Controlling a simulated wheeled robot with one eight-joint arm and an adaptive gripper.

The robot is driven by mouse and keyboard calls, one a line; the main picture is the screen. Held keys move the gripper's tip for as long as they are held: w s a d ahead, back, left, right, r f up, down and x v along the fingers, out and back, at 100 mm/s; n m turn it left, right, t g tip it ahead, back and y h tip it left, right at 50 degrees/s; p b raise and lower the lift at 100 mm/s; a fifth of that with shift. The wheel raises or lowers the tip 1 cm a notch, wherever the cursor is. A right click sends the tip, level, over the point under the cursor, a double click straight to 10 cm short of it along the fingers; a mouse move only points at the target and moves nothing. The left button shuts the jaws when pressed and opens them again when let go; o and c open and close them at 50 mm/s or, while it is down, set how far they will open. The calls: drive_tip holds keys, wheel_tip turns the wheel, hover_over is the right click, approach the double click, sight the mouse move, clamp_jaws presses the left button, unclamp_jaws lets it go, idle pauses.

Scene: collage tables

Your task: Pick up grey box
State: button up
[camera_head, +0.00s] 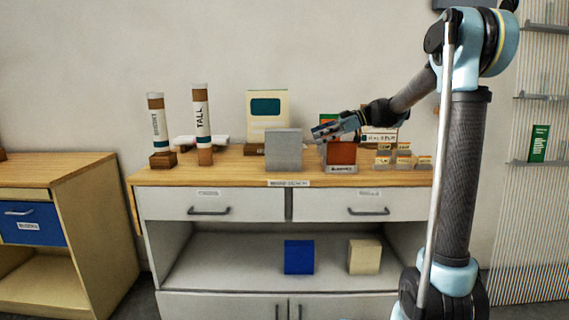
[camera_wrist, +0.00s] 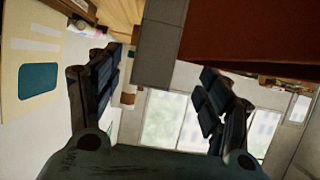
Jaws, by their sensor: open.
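The grey box (camera_head: 284,151) stands upright on the wooden top of the cabinet (camera_head: 235,174), near its front edge. My gripper (camera_head: 322,131) is above the tabletop, to the right of the grey box's upper part, and apart from it as far as I can tell. In the wrist view my gripper (camera_wrist: 160,85) has its two dark fingers spread with nothing between them. The grey box (camera_wrist: 158,48) shows at the top middle there, beyond the fingertips.
A reddish-brown box (camera_head: 341,154) stands just right of the grey box, below my gripper. A cream box with a teal panel (camera_head: 267,108) stands behind. Two tall cylinders (camera_head: 202,125) (camera_head: 157,130) are at left. Small labelled boxes (camera_head: 403,160) are at right. The shelf below holds a blue box (camera_head: 299,257).

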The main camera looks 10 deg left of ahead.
sight(299, 143)
drive_tip(key=x, duration=0.8)
drive_tip(key=shift+s+a+f, duration=0.1)
drive_tip(key=shift+s+a, duration=0.05)
drive_tip(key=shift+a, duration=0.05)
drive_tip(key=shift+w+x, duration=0.2)
drive_tip(key=shift+x, duration=1.1)
drive_tip(key=shift+w+x, duration=0.2)
drive_tip(key=shift+x, duration=1.1)
drive_tip(key=shift+f, duration=0.15)
drive_tip(key=c, duration=1.6)
